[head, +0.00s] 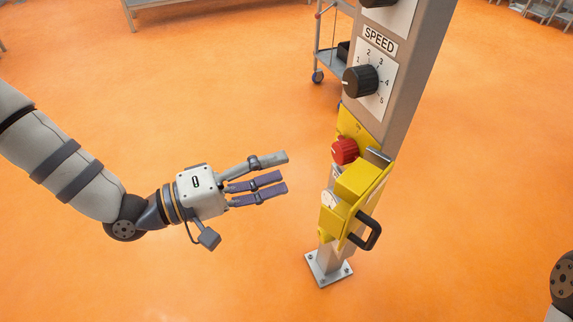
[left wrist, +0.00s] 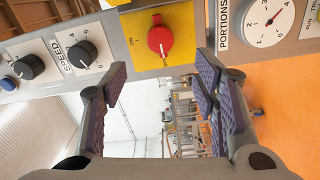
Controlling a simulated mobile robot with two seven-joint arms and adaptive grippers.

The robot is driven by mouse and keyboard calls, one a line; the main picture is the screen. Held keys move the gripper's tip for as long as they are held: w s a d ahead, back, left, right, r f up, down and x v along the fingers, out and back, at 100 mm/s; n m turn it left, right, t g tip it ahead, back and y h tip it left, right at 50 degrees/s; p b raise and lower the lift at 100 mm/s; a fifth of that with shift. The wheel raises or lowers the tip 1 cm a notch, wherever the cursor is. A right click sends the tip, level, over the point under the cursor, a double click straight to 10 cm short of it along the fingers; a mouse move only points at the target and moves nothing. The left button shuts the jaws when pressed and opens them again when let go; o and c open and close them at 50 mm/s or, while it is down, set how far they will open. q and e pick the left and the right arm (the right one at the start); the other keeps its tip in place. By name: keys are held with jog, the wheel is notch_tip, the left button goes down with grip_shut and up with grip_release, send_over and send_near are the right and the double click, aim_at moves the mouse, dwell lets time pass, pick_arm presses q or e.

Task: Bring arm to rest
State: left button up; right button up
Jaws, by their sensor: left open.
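My left gripper (head: 280,174) is open and empty, left of the grey control post (head: 414,80) and apart from it. In the left wrist view its open fingers (left wrist: 162,85) frame a gap with nothing between them. Just beyond the fingertips is a red rotary switch (left wrist: 160,40) on a yellow plate; the head view shows this red switch (head: 344,151) too. Below it on the post is a yellow box (head: 358,190) with a black handle (head: 366,232). My right gripper is out of view.
A black SPEED knob (head: 361,82) sits higher on the post. The left wrist view shows a PORTIONS dial (left wrist: 268,22). The post stands on a bolted base plate (head: 329,268). A cart (head: 330,60) is behind it. The orange floor (head: 250,270) around my left arm is clear.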

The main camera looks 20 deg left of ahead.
pick_arm(q)
jog(key=shift+f, duration=0.1)
jog(key=s+d+f+m+g+y+p, duration=0.25)
jog(key=s+f+g+y+p, duration=0.6)
jog(key=s+f, duration=0.75)
jog(key=s+a+r+m+g+y, duration=0.1)
jog(key=s+a+m+g+y, duration=0.1)
jog(key=s, duration=0.7)
jog(key=s+a+r+m+g+y, duration=0.1)
jog(key=s+a+m+g+y, duration=0.1)
jog(key=s+a+g, duration=0.3)
jog(key=s+a, duration=0.1)
jog(key=s, duration=0.3)
jog(key=shift+a, duration=0.25)
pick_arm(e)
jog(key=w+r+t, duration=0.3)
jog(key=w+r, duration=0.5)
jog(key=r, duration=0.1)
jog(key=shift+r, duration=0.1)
